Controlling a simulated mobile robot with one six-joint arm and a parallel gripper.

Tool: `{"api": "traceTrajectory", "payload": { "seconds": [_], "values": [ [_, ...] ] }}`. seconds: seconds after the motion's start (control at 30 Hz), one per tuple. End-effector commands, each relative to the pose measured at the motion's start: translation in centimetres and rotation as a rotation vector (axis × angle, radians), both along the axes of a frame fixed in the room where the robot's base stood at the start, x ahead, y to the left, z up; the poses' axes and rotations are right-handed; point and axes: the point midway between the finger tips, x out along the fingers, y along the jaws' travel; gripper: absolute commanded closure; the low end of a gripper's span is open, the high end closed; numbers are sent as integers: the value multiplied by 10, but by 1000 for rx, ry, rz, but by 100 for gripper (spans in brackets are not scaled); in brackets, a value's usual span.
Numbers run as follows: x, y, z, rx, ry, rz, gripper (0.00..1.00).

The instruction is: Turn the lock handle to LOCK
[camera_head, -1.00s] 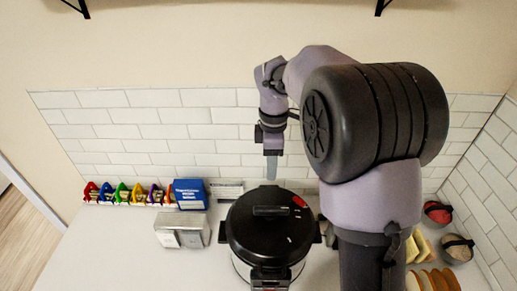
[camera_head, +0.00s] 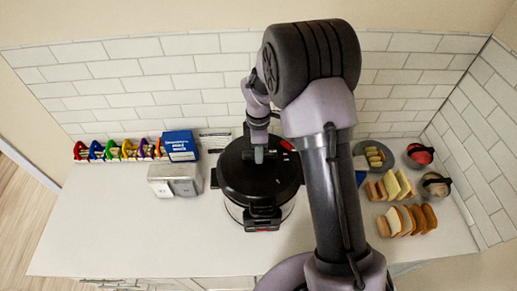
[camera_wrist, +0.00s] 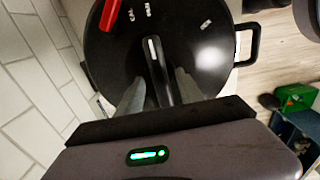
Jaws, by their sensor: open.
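A pressure cooker (camera_head: 240,213) with a black lid (camera_head: 262,186) stands on the counter. In the wrist view, the lid (camera_wrist: 112,52) carries a black bar handle (camera_wrist: 153,50) with a white line on top. In the head view, my gripper (camera_head: 259,156) is over the lid and hides much of the handle.
A grey metal box (camera_head: 175,181) stands left of the cooker. A blue box (camera_head: 181,146) and a row of colourful packets (camera_head: 113,151) line the back wall. Bread slices (camera_head: 408,219) and bowls (camera_head: 436,185) sit at right. The front left counter (camera_head: 130,235) is clear.

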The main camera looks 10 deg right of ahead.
Motion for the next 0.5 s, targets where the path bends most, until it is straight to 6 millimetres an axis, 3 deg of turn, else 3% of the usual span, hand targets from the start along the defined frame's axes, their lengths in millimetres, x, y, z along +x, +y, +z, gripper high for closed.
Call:
{"api": "traceTrajectory", "payload": {
  "seconds": [0.1,0.33,0.5],
  "values": [
    [0,0,0,0,0,0,56],
    [0,0,0,0,1,0,100],
    [0,0,0,0,1,-2,100]
  ]
}}
